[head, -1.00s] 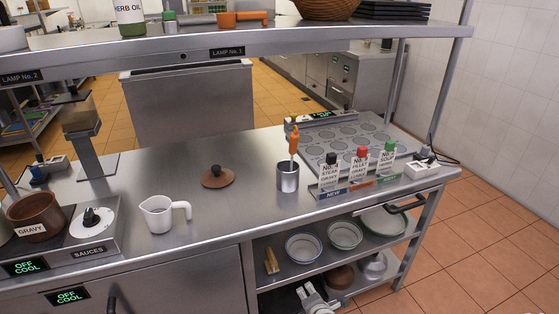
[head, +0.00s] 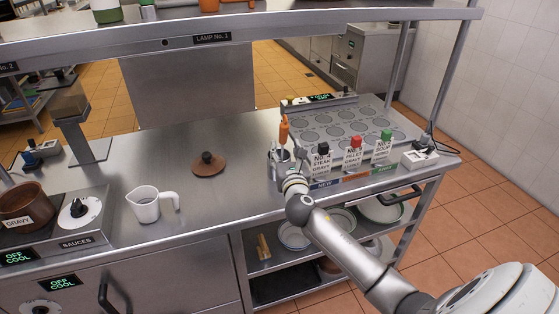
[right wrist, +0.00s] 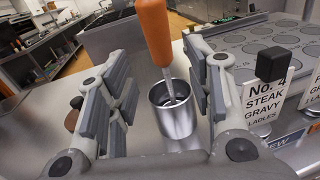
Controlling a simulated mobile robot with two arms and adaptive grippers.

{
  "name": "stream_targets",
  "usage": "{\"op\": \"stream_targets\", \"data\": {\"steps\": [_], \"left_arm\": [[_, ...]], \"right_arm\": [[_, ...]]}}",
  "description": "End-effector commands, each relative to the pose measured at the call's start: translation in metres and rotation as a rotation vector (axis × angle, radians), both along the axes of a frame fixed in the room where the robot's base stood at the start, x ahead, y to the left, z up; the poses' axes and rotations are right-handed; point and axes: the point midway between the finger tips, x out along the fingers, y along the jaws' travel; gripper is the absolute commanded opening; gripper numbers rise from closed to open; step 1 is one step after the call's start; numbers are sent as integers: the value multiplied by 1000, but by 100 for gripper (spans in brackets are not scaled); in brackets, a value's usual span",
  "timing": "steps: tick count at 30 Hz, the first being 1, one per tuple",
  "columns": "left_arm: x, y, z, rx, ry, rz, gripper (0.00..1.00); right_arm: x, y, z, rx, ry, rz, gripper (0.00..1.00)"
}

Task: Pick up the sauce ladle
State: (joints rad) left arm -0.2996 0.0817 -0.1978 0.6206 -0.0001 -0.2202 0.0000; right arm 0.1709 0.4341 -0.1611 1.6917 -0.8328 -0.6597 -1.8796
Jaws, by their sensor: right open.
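The sauce ladle has an orange handle (head: 284,130) and stands upright in a metal cup (head: 277,172) on the steel counter. In the right wrist view the orange handle (right wrist: 154,32) rises from the cup (right wrist: 176,112), and its thin metal shaft goes down inside; the ladle's lower end is hidden. My right gripper (head: 285,160) is at the cup, partly hiding it in the head view. In the right wrist view its open fingers (right wrist: 160,95) are on either side of the ladle and cup, with nothing clamped. My left gripper is not in view.
A white jug (head: 144,206), a brown lid (head: 209,165) and a gravy pot (head: 22,206) are left. An overhead shelf (head: 300,27) spans the counter.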

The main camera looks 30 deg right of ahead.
Motion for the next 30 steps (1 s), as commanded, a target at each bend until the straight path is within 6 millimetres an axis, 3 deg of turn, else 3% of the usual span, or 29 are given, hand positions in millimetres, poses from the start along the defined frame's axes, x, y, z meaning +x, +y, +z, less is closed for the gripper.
{"op": "stream_targets", "data": {"steps": [10, 21, 30], "left_arm": [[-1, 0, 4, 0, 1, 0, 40], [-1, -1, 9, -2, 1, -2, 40], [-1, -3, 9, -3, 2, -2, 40]], "right_arm": [[20, -9, 0, 2, 0, 0, 48], [55, -27, -2, 4, 1, 0, 48], [59, -29, -3, 3, 1, 2, 48]]}}
